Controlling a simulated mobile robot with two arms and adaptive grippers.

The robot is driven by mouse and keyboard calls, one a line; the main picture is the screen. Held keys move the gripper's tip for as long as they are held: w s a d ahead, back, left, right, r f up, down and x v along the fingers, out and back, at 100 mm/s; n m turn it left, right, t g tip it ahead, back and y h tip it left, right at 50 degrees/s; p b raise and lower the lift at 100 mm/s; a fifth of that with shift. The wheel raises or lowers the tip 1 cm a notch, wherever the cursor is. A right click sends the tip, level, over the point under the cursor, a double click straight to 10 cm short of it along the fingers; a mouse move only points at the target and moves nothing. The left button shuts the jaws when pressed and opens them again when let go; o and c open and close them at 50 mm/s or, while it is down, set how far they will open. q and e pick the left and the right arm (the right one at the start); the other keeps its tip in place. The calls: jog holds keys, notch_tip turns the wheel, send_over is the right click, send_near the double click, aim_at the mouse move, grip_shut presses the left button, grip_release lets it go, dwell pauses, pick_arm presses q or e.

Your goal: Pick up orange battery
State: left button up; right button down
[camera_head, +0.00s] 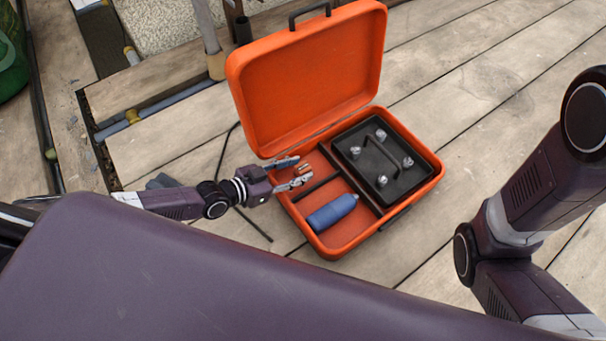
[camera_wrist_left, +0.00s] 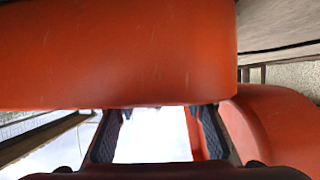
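A small orange-brown item (camera_head: 303,169), which looks like the orange battery, is in the left compartment of the open orange case (camera_head: 413,208). My left gripper (camera_head: 293,173) reaches over the case's left rim, fingers apart, with the item just beyond or between the fingertips; I cannot tell if they touch it. In the left wrist view the two dark fingers (camera_wrist_left: 157,135) stand apart with a bright gap between them. A large orange surface (camera_wrist_left: 120,55) fills the top of that view, and the battery cannot be made out there. My right gripper is out of view.
A blue bottle (camera_head: 332,213) lies in the case's front left compartment, beyond a dark divider (camera_head: 316,187). A black box (camera_head: 380,160) with a handle and metal knobs fills the right side. The raised lid (camera_head: 310,80) stands behind. Wooden planks (camera_head: 480,90) surround the case.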

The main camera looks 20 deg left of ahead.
pick_arm(q)
jog(key=shift+b+x, duration=0.45)
jog(key=shift+x, duration=0.8)
jog(key=shift+c, duration=0.4)
grip_shut()
jog(key=shift+r, duration=0.15)
